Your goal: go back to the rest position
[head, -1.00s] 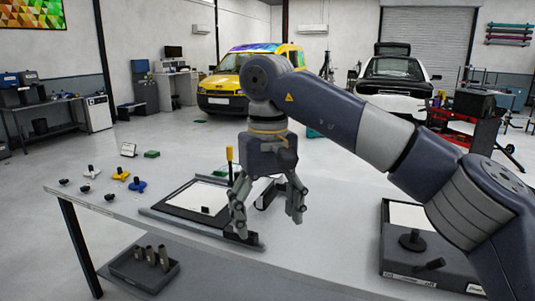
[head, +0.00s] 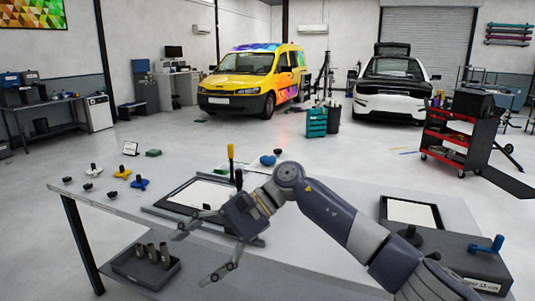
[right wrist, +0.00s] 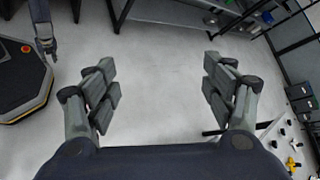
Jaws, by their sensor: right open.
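My right gripper (head: 192,258) is open and empty in the head view. It points to the left, beyond the table's near edge and above the grey tray's level. In the right wrist view its two fingers (right wrist: 160,75) are wide apart with only bare floor between them. In the right wrist view, what looks like my left gripper (right wrist: 47,48) hangs at the top left, too small to tell its jaws. A black-framed white panel (head: 202,193) lies on the table, partly hidden by my right gripper and arm.
The table (head: 330,190) holds several small knobs at its left end, a yellow-handled tool (head: 230,160), and a dark board (head: 455,262) with a blue-handled piece (head: 487,244). A grey tray (head: 125,268) with dark cylinders sits lower left. Vehicles and a red cart (head: 458,140) stand far behind.

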